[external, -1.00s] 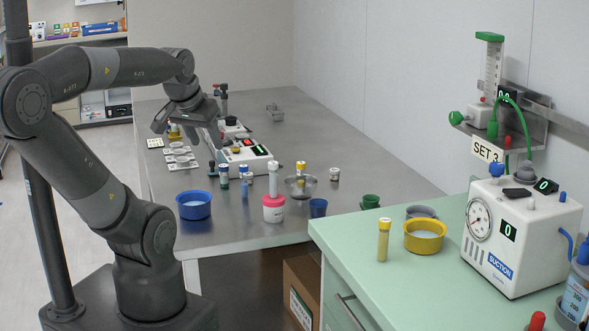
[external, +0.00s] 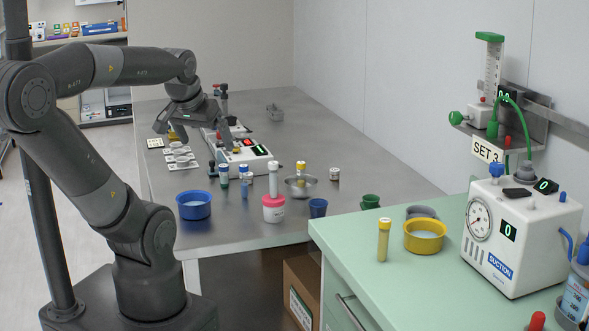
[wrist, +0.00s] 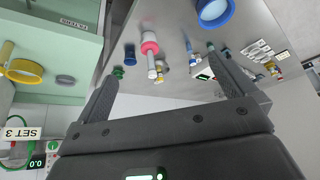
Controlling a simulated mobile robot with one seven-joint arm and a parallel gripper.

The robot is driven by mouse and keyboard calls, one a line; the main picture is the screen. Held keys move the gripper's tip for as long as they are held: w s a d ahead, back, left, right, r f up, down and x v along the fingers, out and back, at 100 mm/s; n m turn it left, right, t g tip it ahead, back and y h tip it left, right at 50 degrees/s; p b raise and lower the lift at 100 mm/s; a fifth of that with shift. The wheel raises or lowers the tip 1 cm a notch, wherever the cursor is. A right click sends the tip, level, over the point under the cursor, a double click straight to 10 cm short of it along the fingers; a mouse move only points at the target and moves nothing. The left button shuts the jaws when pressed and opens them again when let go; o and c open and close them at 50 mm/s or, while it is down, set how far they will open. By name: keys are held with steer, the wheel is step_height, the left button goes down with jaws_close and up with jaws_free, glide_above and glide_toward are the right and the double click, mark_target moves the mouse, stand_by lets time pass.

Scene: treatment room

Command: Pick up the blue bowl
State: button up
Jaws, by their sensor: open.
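The blue bowl (external: 194,207) stands upright near the front left edge of the steel table, with something pale inside. In the wrist view the blue bowl (wrist: 214,22) is at the top edge, partly cut off, beyond my right finger's tip. My gripper (external: 194,137) is open and empty above the table, farther back than the bowl and higher. In the wrist view my gripper (wrist: 165,62) shows both fingers spread wide with nothing between them.
The green counter (external: 360,258) holds a yellow bowl (external: 424,243) and suction unit (external: 520,240).

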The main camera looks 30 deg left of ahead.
steer(key=w+a+f+n+g+y, duration=0.2)
steer(key=w+a+f+n, duration=0.35)
steer(key=w+a, duration=0.2)
steer(key=n+y, duration=0.1)
steer(key=n, duration=0.3)
glide_toward(194, 201)
steer(key=shift+g, duration=0.4)
steer(key=s+d+r, duration=0.1)
steer(key=d, duration=0.1)
steer(key=s+d+r, duration=0.1)
steer(key=s+r, duration=0.1)
steer(key=shift+d+r, duration=0.1)
steer(key=shift+d, duration=0.3)
steer(key=shift+n, duration=0.25)
steer(key=shift+a+x, duration=0.2)
steer(key=shift+x, duration=2.7)
steer(key=shift+a+x, duration=0.25)
steer(key=shift+x, duration=2.65)
steer(key=shift+r, duration=0.2)
steer(key=shift+c, duration=0.3)
steer(key=c, duration=0.6)
steer(key=shift+c, duration=0.2)
